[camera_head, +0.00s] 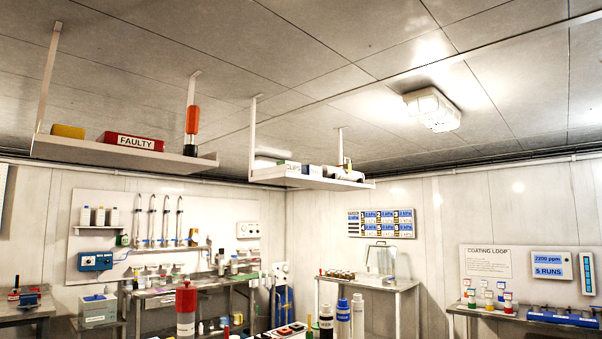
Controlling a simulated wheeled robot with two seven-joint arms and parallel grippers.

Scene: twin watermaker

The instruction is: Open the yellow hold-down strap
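I cannot clearly make out a yellow hold-down strap. A small yellow piece (347,163) shows at the right end of the right hanging shelf (300,180), beside a white object (342,173); it is too small to tell whether it is a strap. A yellow block (68,131) lies on the left hanging shelf (100,152). Neither of my grippers is in view.
The left hanging shelf also holds a red box marked FAULTY (133,142) and an orange-topped bottle (192,125). Bottles, including a red-capped one (186,310), stand at the bottom edge. Benches line the walls; a glass-like case (380,261) stands on one.

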